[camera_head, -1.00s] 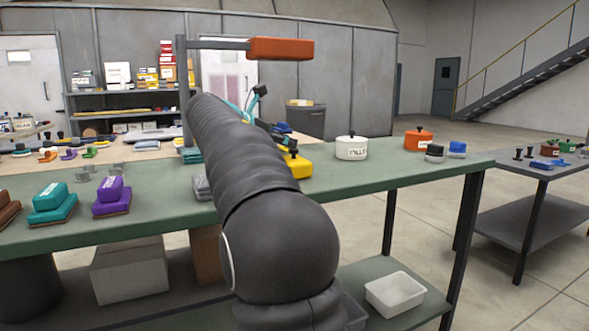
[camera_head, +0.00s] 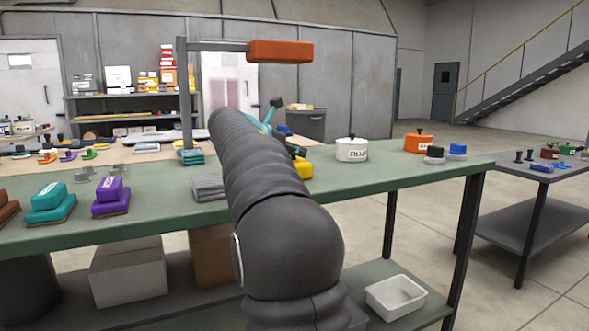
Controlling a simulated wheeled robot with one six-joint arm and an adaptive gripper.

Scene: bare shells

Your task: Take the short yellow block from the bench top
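A yellow block (camera_head: 304,169) sits on the green bench top (camera_head: 390,170), just right of my arm. My dark ribbed arm covers its left part. A dark piece touches or overlaps its top; I cannot tell whether this is its knob or part of my gripper. My gripper (camera_head: 284,135) shows only in part beyond the arm, as small dark and teal pieces above and behind the block. Its fingertips are not clear, and I cannot tell whether they touch the block.
A white lidded pot (camera_head: 352,150) and an orange pot (camera_head: 418,141) stand right of the block. An orange-headed post (camera_head: 280,51) rises behind.

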